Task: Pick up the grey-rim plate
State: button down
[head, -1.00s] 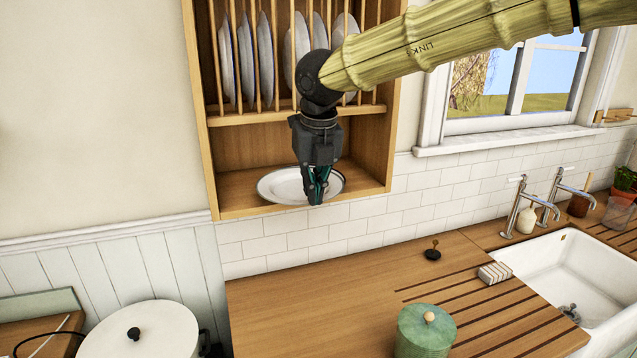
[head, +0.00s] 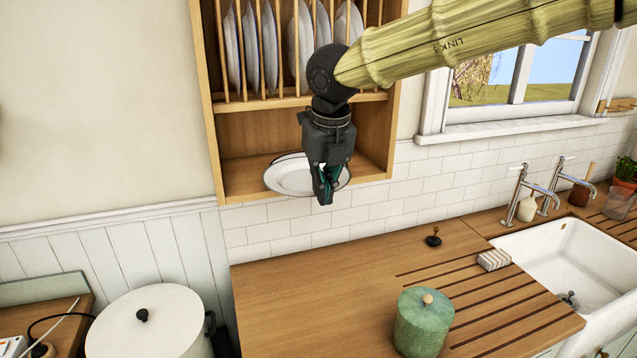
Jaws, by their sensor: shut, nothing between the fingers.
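The grey-rim plate (head: 287,178) is white with a thin dark rim. It lies in the lower open bay of the wooden wall rack, at the front edge of the shelf board. I cannot tell whether it lies flat or is slightly tilted. My gripper (head: 324,200) points down in front of the right part of the plate and hides it there. Its fingers are shut with nothing between them. Whether the fingertips touch the plate's rim cannot be told.
The wooden rack (head: 206,110) has side walls around the bay and several upright plates (head: 250,50) between dowels above. Below is a wooden counter (head: 310,285) with a green lidded pot (head: 422,325) and a sink (head: 570,262). A white pot (head: 150,325) stands lower left.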

jog(key=shift+s+d+r+p, duration=0.25)
jog(key=shift+r+p, duration=0.35)
jog(key=shift+p, duration=0.3)
